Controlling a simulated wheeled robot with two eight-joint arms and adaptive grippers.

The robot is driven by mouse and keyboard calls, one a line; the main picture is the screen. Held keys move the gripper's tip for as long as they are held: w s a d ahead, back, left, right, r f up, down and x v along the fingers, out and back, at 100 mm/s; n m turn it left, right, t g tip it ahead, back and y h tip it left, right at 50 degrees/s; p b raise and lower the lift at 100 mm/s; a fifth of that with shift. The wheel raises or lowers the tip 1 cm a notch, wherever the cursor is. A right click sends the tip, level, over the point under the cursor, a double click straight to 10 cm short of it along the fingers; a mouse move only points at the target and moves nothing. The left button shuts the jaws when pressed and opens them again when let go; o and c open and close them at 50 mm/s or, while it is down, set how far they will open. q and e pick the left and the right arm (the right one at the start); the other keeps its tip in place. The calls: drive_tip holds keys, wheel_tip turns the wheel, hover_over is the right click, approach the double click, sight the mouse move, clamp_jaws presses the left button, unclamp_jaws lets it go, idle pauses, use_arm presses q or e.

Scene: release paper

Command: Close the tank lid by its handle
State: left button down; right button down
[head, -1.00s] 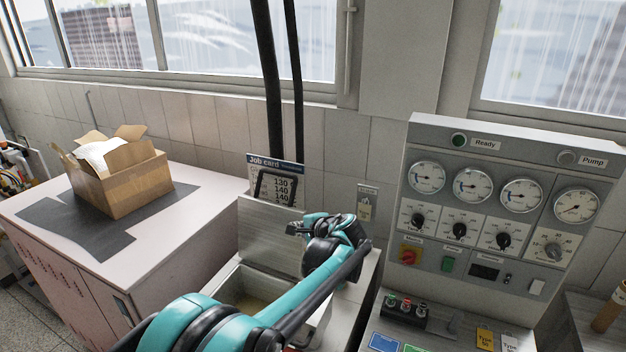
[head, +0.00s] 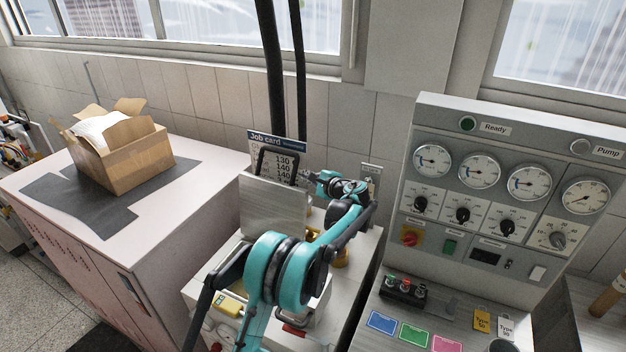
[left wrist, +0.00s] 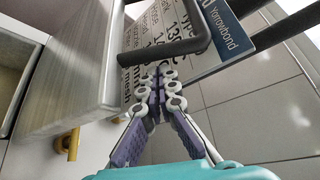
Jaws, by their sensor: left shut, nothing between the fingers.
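The grey metal tank lid (head: 272,208) stands upright, open, above the tank (head: 204,284). My left arm hides most of the tank opening. The black loop handle (head: 262,158) rises at the lid's top edge, in front of the job card. My left gripper (head: 308,176) is shut and empty, just right of the handle and lid. In the left wrist view, the closed fingertips (left wrist: 160,72) are close below the handle bar (left wrist: 178,48), beside the lid's edge (left wrist: 85,65). I cannot tell whether they touch it. My right gripper is not in view.
The job card (head: 287,142) is behind the lid, near two dark vertical pipes (head: 272,70). A control panel (head: 490,215) with several gauges stands at the right. A cardboard box (head: 125,160) sits on the cabinet at the left.

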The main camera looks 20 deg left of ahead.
use_arm(q)
drive_tip(key=shift+w+a+f, duration=0.15)
drive_tip(key=shift+w+a, duration=0.2)
drive_tip(key=shift+a, duration=0.2)
drive_tip(key=shift+s, duration=0.1)
